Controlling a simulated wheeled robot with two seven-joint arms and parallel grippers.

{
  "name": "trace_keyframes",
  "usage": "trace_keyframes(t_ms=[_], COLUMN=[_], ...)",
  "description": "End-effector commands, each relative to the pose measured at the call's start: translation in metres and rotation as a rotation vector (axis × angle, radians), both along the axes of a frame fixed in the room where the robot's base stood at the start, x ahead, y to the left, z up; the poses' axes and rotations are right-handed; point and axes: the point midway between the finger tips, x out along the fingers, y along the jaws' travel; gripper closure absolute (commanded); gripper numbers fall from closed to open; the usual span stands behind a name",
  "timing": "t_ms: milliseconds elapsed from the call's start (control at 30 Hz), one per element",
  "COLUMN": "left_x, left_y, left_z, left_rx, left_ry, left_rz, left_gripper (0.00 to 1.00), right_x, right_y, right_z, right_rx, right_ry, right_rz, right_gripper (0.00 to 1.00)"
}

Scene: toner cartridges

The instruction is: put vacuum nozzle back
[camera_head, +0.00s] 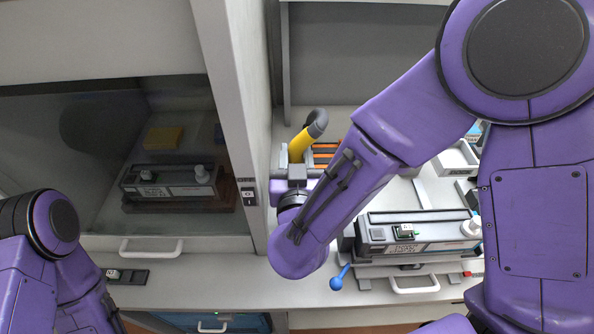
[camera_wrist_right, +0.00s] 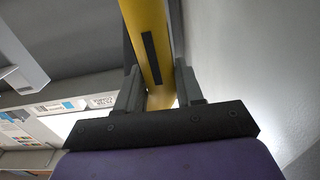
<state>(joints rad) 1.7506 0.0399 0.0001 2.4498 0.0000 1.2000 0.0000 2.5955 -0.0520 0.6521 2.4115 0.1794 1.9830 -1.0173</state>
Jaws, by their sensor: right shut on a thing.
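The vacuum nozzle (camera_head: 301,144) is yellow with a dark grey bent end at its top, and it stands by the white cabinet wall in the head view. My right gripper (camera_head: 293,172) is around its lower part, largely hidden behind my right forearm. In the right wrist view the yellow nozzle body (camera_wrist_right: 147,42) runs up between the two grey fingers of my right gripper (camera_wrist_right: 160,88), which is shut on it. The nozzle's lower end is hidden. My left arm shows at the lower left of the head view, but its gripper is out of view.
A toner cartridge (camera_head: 412,233) lies on the bench at the right. Another cartridge (camera_head: 170,183) is behind the glass of the cabinet at left. A rack with orange strips (camera_head: 325,152) is beside the nozzle. The cabinet's side wall (camera_head: 238,90) stands close to the left.

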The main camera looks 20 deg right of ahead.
Motion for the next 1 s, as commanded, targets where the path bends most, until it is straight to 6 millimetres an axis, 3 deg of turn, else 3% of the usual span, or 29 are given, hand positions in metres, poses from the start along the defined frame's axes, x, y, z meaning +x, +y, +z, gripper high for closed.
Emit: trace_keyframes(t_ms=[233, 400, 533, 967, 1000], left_x=[-0.001, 0.000, 0.000, 0.000, 0.000], left_y=[0.000, 0.000, 0.000, 0.000, 0.000], left_z=[0.004, 0.006, 0.015, 0.010, 0.011], left_rx=[0.000, 0.000, -0.001, -0.001, 0.000], left_ry=[0.001, 0.001, 0.001, 0.001, 0.001], left_rz=[0.000, 0.000, 0.000, 0.000, 0.000], left_gripper=[0.57, 0.57, 0.57, 0.57, 0.57], right_x=[0.033, 0.046, 0.045, 0.045, 0.045], right_y=[-0.013, -0.018, -0.017, -0.017, -0.017], right_z=[-0.044, -0.061, -0.082, -0.094, -0.094], right_rx=[0.001, 0.000, 0.000, 0.001, 0.001], right_ry=[0.002, 0.002, 0.004, 0.000, 0.000], right_rz=[-0.001, 0.000, 0.000, 0.001, 0.001], right_gripper=[1.00, 1.00, 1.00, 1.00, 0.57])
